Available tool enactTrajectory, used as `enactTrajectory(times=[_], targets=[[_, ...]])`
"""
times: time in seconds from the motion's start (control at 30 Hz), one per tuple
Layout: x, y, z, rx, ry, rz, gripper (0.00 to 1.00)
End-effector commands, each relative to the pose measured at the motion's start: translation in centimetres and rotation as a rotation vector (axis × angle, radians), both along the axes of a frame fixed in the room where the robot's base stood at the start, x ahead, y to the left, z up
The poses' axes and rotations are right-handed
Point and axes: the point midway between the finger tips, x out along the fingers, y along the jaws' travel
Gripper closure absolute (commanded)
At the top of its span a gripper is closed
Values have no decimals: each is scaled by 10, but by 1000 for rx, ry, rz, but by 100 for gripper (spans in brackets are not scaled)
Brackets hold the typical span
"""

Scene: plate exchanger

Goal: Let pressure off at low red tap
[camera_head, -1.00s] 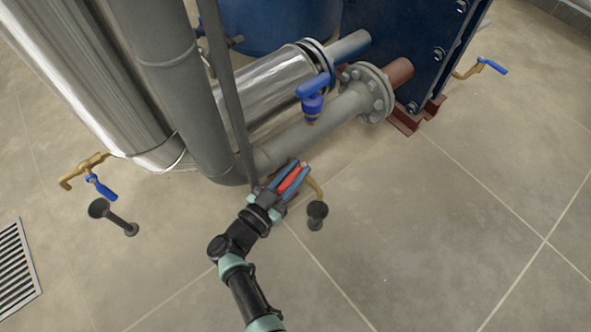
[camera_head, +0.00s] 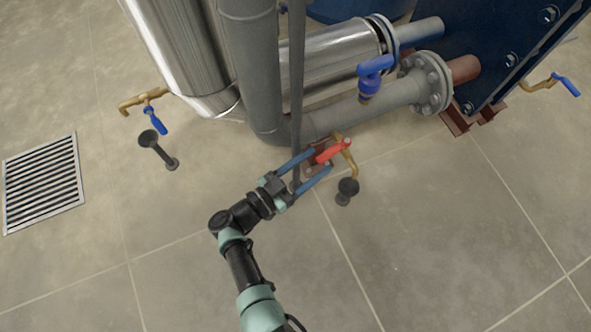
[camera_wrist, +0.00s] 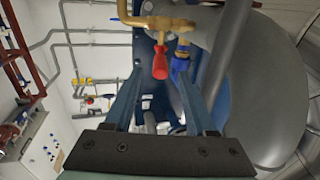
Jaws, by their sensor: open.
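The low red tap has a red lever handle (camera_head: 333,150) and a brass body with a curved spout (camera_head: 349,163), at the foot of the grey pipes. My gripper (camera_head: 321,162) is open, its two blue fingers spread wide. The red handle is at the fingertips, its near end between or just ahead of them; contact cannot be made out. In the wrist view the red handle (camera_wrist: 160,63) hangs below the brass body (camera_wrist: 163,22), around the middle of the gap between the fingers.
A dark drain funnel (camera_head: 347,188) stands under the spout. A thin grey upright pipe (camera_head: 297,90) passes close to my fingers. A blue-handled valve (camera_head: 373,72) sits on the flanged pipe; other blue-handled taps are left (camera_head: 155,115) and right (camera_head: 567,85). The floor in front is clear.

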Motion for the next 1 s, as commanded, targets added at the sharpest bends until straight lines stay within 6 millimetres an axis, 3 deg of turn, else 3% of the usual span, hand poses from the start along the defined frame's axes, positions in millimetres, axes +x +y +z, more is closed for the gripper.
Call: enactTrajectory(times=[0.1,0.3,0.67,0.87,1.0], targets=[[-13,21,1,0,2,5,44],[-27,40,0,-1,1,3,44],[-31,45,-1,0,1,-1,44],[-33,38,-1,33,-55,8,76],[-41,20,-2,151,-241,41,100]])
